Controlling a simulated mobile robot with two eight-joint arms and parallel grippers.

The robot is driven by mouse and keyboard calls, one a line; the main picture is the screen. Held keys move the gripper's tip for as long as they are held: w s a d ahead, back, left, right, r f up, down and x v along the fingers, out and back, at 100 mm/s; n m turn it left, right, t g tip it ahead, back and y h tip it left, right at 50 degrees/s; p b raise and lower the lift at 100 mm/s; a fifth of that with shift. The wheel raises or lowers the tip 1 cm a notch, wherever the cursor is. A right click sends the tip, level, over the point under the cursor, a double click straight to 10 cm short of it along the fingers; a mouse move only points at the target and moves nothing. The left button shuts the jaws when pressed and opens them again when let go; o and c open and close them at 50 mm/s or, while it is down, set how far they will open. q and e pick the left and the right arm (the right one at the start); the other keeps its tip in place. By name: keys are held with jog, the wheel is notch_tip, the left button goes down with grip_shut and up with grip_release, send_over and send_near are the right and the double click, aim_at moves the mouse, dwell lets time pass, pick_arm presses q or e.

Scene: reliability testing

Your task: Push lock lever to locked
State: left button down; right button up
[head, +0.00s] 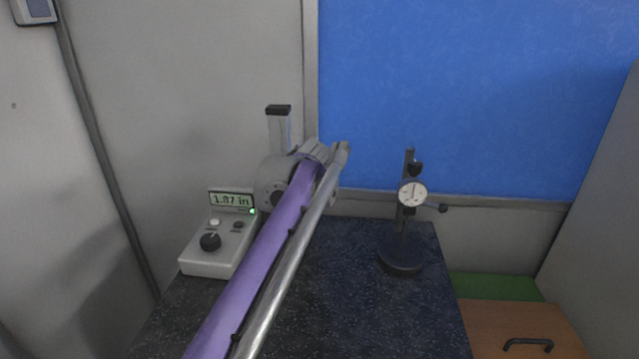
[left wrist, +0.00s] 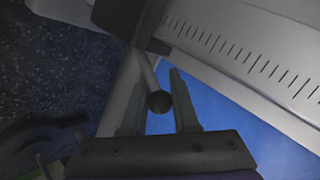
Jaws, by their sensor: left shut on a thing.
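The lock lever (left wrist: 151,75) shows in the left wrist view as a short rod with a dark ball end, coming out of a dark block on a scaled grey beam (left wrist: 245,50). My left gripper (left wrist: 158,88) has a finger on each side of the ball end and is shut on the lever. In the head view my left gripper (head: 328,153) is at the grey instrument (head: 272,180), whose upright post (head: 279,130) has a black cap. My purple arm hides much of the instrument, and the lever cannot be made out there. My right gripper is in neither view.
A dial gauge on a black stand (head: 401,255) stands to the right. The dark speckled table top (head: 345,300) is clear between my arm and the stand.

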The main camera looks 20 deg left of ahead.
pick_arm(q)
jog(key=shift+a+r+n+h, duration=0.1)
jog(key=shift+a+n+h, duration=0.05)
jog(key=shift+n+h, duration=0.2)
dwell(0.3)
jog(key=c, duration=0.7)
grip_release()
jog(key=shift+o, duration=0.2)
jog(key=v, duration=1.1)
jog(key=shift+s+f, duration=0.1)
jog(key=shift+f, duration=0.15)
